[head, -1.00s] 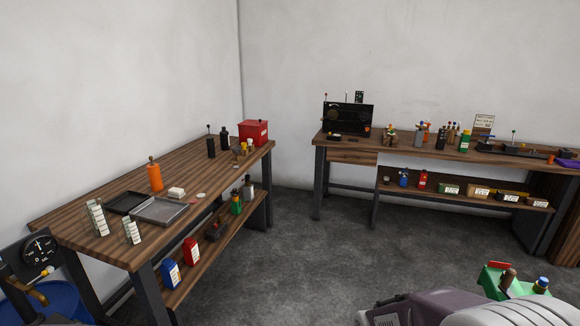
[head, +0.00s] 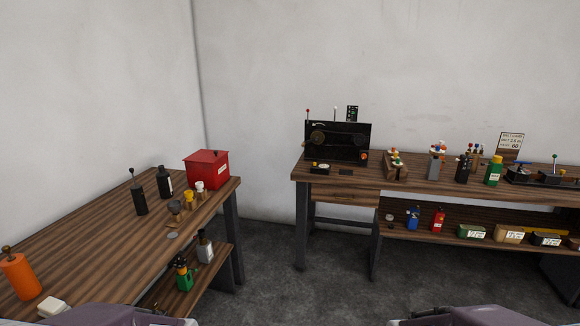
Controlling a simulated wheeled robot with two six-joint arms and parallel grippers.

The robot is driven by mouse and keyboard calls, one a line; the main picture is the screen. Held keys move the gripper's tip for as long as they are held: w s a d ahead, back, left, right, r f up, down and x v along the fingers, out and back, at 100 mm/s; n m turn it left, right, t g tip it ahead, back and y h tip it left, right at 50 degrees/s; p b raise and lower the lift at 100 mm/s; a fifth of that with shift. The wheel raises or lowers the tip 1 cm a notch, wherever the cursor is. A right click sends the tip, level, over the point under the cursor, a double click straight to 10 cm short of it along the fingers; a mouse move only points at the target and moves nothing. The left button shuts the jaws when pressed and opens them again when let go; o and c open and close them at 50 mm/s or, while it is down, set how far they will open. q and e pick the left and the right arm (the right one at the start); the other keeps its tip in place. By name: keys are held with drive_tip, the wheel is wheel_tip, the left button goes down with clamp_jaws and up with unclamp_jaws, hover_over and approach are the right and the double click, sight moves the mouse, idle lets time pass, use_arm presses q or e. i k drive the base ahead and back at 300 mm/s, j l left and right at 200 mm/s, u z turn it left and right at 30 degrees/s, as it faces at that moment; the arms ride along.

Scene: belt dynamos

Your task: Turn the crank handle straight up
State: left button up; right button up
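A black machine (head: 345,143) stands on the left end of the back bench in the head view. Its front carries a brownish round wheel (head: 318,138) at the left and a red round part (head: 364,156) at the lower right. A thin lever with a red ball (head: 307,112) and one with a pale ball (head: 335,109) stand up at its top. Which part is the crank handle is too small to tell. Only purple-grey parts of my arms show along the bottom edge; both grippers are out of view, far from the machine.
The back bench (head: 300,174) also holds several bottles, a sign (head: 511,145) and small devices. A side bench (head: 100,245) at the left carries a red box (head: 207,169), an orange bottle (head: 20,274) and dark bottles. Grey floor (head: 270,250) is clear between the benches.

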sight(313, 140)
drive_tip(key=i+j+z, duration=0.1)
drive_tip(key=i, duration=0.55)
drive_tip(key=i+j+z, duration=0.15)
drive_tip(key=i+j, duration=0.2)
drive_tip(key=i, duration=0.35)
drive_tip(key=i+j+z, duration=0.1)
drive_tip(key=i+j, duration=0.2)
drive_tip(key=i, duration=0.35)
drive_tip(key=i+j+z, duration=0.15)
drive_tip(key=i+j, duration=0.25)
drive_tip(key=i, duration=0.2)
drive_tip(key=i+j+z, duration=0.1)
drive_tip(key=i+j, duration=0.35)
drive_tip(key=i, duration=0.2)
drive_tip(key=i+j+z, duration=0.35)
drive_tip(key=i+j, duration=0.1)
drive_tip(key=j, duration=0.05)
